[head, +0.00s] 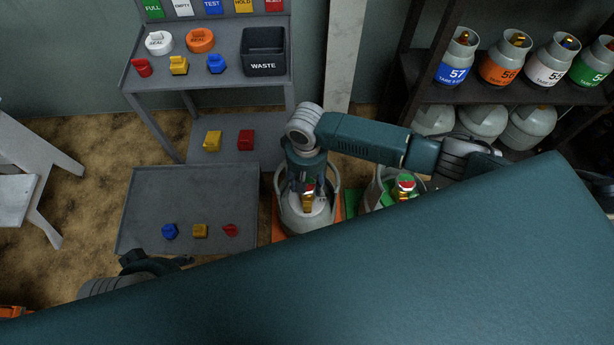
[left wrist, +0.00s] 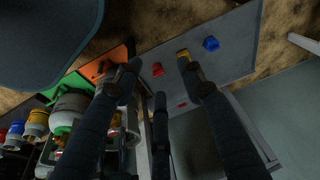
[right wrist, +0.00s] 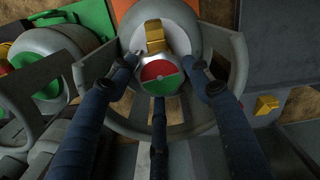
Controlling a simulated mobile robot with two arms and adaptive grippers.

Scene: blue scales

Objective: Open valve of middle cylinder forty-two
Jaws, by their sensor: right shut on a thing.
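A grey gas cylinder (head: 306,212) stands on an orange mat in the middle of the head view. Its brass valve (right wrist: 155,35) carries a round knob, half red and half green (right wrist: 160,78). My right gripper (head: 308,178) reaches down over this cylinder, inside its collar. In the right wrist view its fingers (right wrist: 160,75) are around the knob, shut on it. A second cylinder (head: 375,195) with a red-and-green knob stands to the right. No number forty-two is readable. My left gripper (left wrist: 160,70) is open and empty, with its fingers spread; it is partly hidden in the head view.
A grey shelf (head: 135,95) on the left holds seals, coloured caps and a black WASTE bin (head: 263,50). A lower grey tray (head: 190,190) carries small blue, yellow and red pieces. A dark rack (head: 405,90) with numbered cylinders stands at the right.

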